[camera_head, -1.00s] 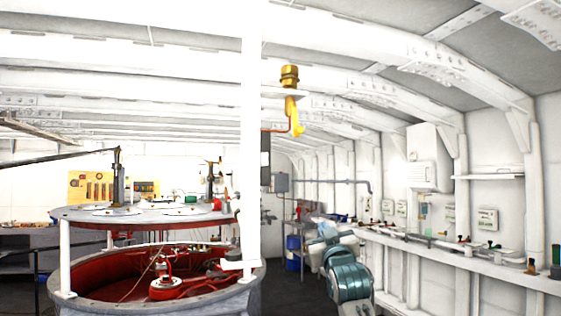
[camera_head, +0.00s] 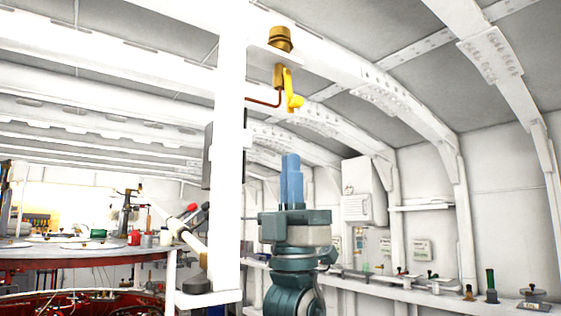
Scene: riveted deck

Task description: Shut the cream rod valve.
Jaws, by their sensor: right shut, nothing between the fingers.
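A cream rod (camera_head: 186,236) leans on a small white bracket at the post, left of my right gripper. Red and black ends show near its top, and its foot is dark. I take it for the cream rod valve, but cannot tell whether it is open or shut. My right gripper (camera_head: 291,168) points up in the middle of the view, its blue fingers together and empty. It is right of the post and apart from the rod. My left gripper is not in view.
The white post (camera_head: 229,150) stands between the rod and my right gripper. A yellow lever (camera_head: 289,92) hangs from a beam above. A round red-rimmed table (camera_head: 80,258) is at left. A wall ledge (camera_head: 420,298) with several small valves runs along the right.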

